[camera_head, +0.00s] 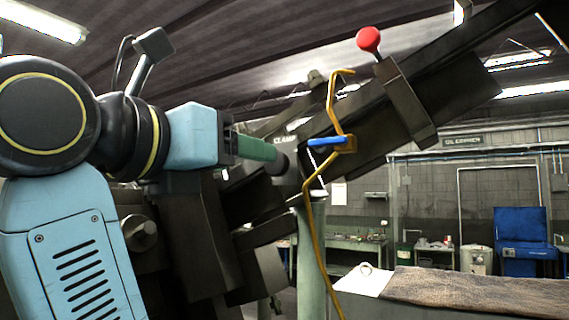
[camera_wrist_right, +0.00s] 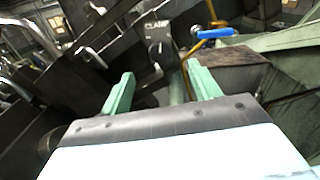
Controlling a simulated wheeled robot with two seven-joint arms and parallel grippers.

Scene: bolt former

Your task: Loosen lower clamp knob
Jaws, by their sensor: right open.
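My right gripper (camera_head: 268,152) comes in from the left in the head view, its green fingers pointing right. In the right wrist view the same gripper (camera_wrist_right: 160,74) has its two green fingers spread apart, with nothing visible held between them. A dark grey rounded part, seemingly a clamp knob (camera_head: 277,165), is at the fingertips in the head view; contact cannot be told. A dark plate marked as a clamp, the clamp label (camera_wrist_right: 157,30), lies ahead of and between the fingers in the wrist view. My left gripper is not in view.
A slanted dark machine beam (camera_head: 455,75) with a red ball knob (camera_head: 368,39) rises to the upper right. A blue-handled valve (camera_head: 326,142) on a yellow pipe (camera_head: 317,235) stands right of the gripper. Dark machine blocks lie below it.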

